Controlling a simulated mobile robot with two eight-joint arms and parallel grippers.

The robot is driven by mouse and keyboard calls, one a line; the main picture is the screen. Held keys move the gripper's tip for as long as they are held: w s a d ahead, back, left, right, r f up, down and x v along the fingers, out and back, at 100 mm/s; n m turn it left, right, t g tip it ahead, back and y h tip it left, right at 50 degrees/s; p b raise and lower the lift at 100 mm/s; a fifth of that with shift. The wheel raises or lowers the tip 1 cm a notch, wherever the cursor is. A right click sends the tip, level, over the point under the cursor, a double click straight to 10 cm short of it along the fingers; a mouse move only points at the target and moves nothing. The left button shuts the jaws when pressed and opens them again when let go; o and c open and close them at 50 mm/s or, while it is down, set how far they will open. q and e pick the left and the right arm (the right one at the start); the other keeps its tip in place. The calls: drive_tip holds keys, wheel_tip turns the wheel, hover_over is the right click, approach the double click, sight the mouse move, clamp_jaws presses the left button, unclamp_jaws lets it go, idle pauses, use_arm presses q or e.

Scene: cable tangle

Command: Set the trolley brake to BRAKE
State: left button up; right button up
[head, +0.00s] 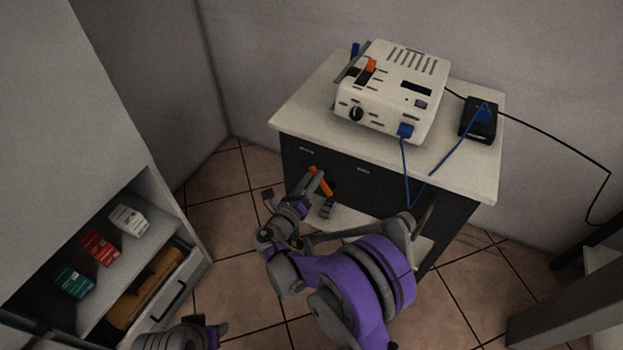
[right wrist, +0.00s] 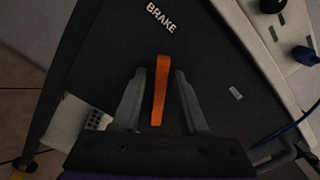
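The trolley (head: 295,118) has a dark front panel with an orange brake lever (head: 320,182) on it. The lever's upper end leans left, toward the BRAKE label (head: 307,150). In the right wrist view the lever (right wrist: 159,90) points up at the word BRAKE (right wrist: 160,17). A second label (right wrist: 235,92) to the right is too small to read. My right gripper (head: 318,189) is at the panel, its fingers on either side of the lever with gaps showing. My left arm's end (head: 215,332) shows at the bottom edge; its fingers cannot be made out.
A white device (head: 390,95) and a black power box (head: 478,120) with blue cables stand on the trolley top. A blue cable (head: 407,175) hangs over the front edge. A shelf unit (head: 165,200) with small boxes stands at left. Tiled floor (head: 225,195) lies between.

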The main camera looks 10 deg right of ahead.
drive_tip(key=shift+o, duration=0.2)
drive_tip(key=p+v, duration=0.1)
drive_tip(key=v, duration=0.9)
drive_tip(key=shift+s+a, duration=0.25)
drive_tip(key=shift+s, duration=0.1)
